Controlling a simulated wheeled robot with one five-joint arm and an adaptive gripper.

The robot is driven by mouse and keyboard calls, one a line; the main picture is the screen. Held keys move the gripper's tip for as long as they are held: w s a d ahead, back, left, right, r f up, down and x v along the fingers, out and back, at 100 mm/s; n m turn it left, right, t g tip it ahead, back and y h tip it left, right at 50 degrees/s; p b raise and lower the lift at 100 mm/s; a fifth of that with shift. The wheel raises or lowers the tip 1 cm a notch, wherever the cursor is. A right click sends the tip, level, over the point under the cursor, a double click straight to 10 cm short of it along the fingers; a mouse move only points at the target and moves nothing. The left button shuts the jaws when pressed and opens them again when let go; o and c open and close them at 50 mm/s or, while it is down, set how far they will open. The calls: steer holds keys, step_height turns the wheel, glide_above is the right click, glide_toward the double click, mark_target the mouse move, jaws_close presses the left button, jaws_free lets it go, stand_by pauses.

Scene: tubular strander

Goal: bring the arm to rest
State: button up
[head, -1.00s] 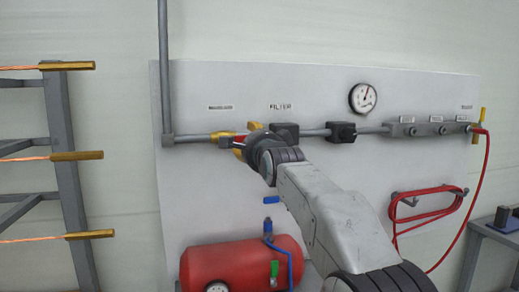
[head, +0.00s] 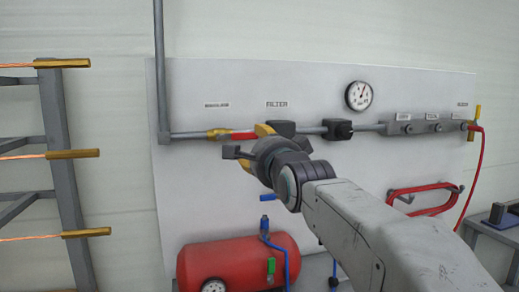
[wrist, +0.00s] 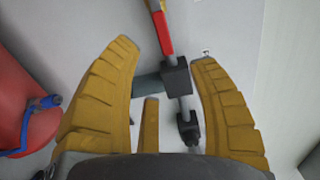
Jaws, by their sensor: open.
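My gripper (head: 248,143) is in front of the wall panel, just below the pipe near the filter label. A brass valve (head: 216,134) with a red lever (head: 240,136) sits on the pipe, and the lever lies along the pipe. In the wrist view the red lever (wrist: 164,34) shows beyond the fingertips, apart from them. My forearm runs from the gripper to the lower right and covers part of the panel.
A red tank (head: 232,262) with blue and green valve handles stands below the gripper. A gauge (head: 359,95) and a manifold (head: 425,127) are on the panel to the right. A coiled red hose (head: 425,200) hangs there. A rack with brass rods (head: 72,155) stands left.

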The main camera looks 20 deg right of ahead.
stand_by(0.3)
steer(key=s+f+n+g+p, duration=0.6)
steer(key=s+f+n, duration=0.3)
steer(key=s, duration=0.7)
steer(key=s+f+n+g+p, duration=0.5)
steer(key=s+f+n+g, duration=0.3)
steer(key=s+f, duration=0.7)
steer(key=shift+s+a+f+n+p, duration=0.25)
steer(key=shift+s+f+n+p, duration=0.15)
steer(key=shift+s+n, duration=0.1)
